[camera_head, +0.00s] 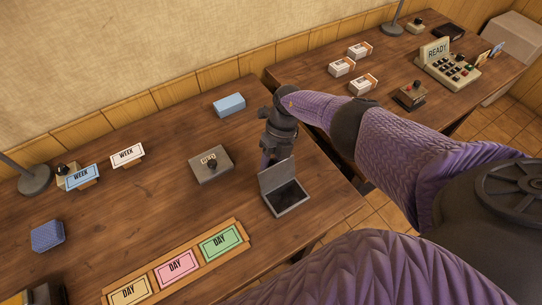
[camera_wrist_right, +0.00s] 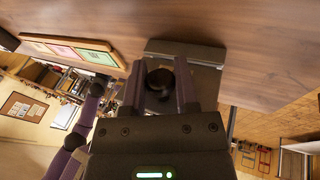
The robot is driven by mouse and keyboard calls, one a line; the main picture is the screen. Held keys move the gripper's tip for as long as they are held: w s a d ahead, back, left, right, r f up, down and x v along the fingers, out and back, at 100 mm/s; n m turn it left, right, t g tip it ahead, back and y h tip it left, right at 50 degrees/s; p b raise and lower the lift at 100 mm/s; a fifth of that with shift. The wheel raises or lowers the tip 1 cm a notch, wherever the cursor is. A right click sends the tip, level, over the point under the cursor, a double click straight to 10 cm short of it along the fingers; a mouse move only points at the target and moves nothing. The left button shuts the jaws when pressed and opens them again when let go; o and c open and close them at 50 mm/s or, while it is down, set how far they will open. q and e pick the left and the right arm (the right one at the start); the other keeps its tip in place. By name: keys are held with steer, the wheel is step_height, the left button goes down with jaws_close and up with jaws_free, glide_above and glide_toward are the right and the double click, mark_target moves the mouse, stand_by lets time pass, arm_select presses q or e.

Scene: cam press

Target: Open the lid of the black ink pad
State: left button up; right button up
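The black ink pad (camera_head: 286,197) is a grey box with a dark pad inside, near the desk's front right edge. Its lid (camera_head: 278,174) stands raised, tilted up at the rear of the box. My right gripper (camera_head: 267,160) points down just behind the lid; the lid hides part of its fingertips. In the right wrist view the right gripper (camera_wrist_right: 158,85) has its fingers apart, with a dark round thing between them that I cannot identify. A grey slab beyond them appears to be the pad. I cannot tell whether the fingers touch the lid. My left gripper is not seen.
A grey box labelled RED (camera_head: 210,166) with a dark knob is left of the pad. A wooden tray (camera_head: 248,240) of DAY cards is in front. A second desk (camera_head: 310,73) holds white boxes and a READY panel (camera_head: 448,66).

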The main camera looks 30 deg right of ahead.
steer(key=o, duration=0.4)
steer(key=p+v, duration=0.1)
steer(key=v, duration=0.8)
steer(key=shift+w+d+r+p, duration=0.1)
steer(key=shift+d+r+p, duration=0.1)
steer(key=shift+r+p, duration=0.15)
